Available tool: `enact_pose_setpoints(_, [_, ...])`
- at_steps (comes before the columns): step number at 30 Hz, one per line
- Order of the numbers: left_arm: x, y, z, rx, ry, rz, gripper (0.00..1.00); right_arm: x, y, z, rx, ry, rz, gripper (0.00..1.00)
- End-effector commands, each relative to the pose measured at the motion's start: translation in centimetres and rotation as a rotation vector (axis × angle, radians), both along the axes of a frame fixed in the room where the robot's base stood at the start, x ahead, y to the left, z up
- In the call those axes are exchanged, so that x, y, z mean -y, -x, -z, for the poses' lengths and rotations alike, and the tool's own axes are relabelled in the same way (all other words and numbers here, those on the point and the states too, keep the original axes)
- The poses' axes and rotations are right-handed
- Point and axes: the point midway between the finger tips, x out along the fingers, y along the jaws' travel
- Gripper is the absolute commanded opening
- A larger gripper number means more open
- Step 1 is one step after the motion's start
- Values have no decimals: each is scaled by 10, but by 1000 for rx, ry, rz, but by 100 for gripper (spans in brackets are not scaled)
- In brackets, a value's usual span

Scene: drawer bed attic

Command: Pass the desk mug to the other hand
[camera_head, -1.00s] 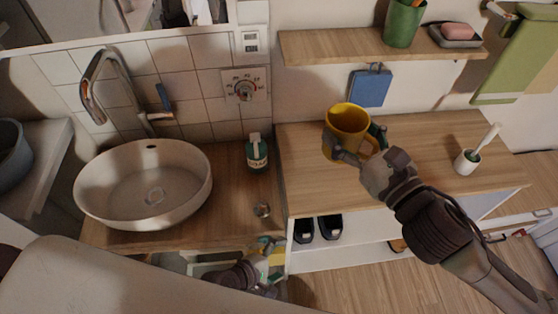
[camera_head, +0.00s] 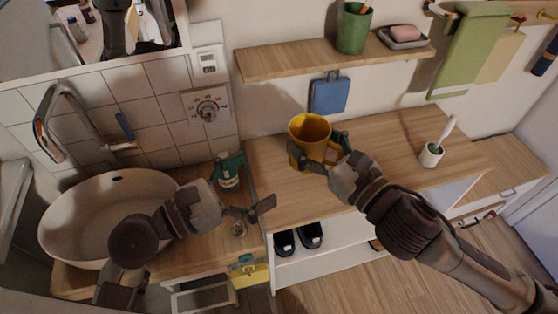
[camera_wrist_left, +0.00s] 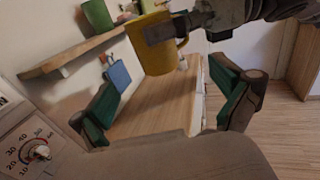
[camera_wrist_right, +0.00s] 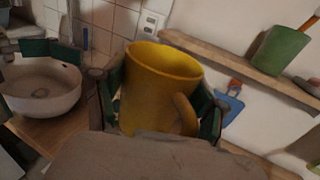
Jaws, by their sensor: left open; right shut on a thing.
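The yellow mug (camera_head: 309,138) is upright in the head view, held above the wooden counter. My right gripper (camera_head: 318,158) is shut on it, with fingers on both sides of its body. In the right wrist view the mug (camera_wrist_right: 158,90) fills the middle, its handle toward the lower right. My left gripper (camera_head: 248,201) is open and empty, left of the mug and lower in the head view. In the left wrist view the mug (camera_wrist_left: 152,48) shows beyond and above the spread left fingers (camera_wrist_left: 165,108), apart from them.
A round sink (camera_head: 75,215) stands behind my left arm. A wooden shelf (camera_head: 290,60) hangs above the mug. A white brush holder (camera_head: 431,155) stands at right; the counter (camera_head: 385,150) between is clear.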

Motion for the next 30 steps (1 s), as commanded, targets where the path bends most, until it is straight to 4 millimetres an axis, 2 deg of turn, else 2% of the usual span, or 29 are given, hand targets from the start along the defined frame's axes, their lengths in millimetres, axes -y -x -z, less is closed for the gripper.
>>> enact_pose_setpoints(9, [48, -37, -1, 2, 3, -1, 100, 0, 0, -1, 2, -1, 0, 29])
enact_pose_setpoints(15, [73, -55, 0, 1, 1, -1, 100, 0, 0, -1, 2, -1, 0, 29])
enact_pose_setpoints(21, [84, -64, 0, 2, -1, -1, 100, 0, 0, -1, 2, -1, 0, 29])
enact_pose_setpoints(30, [86, -65, 0, 1, -2, -1, 100, 0, 0, -1, 2, -1, 0, 29])
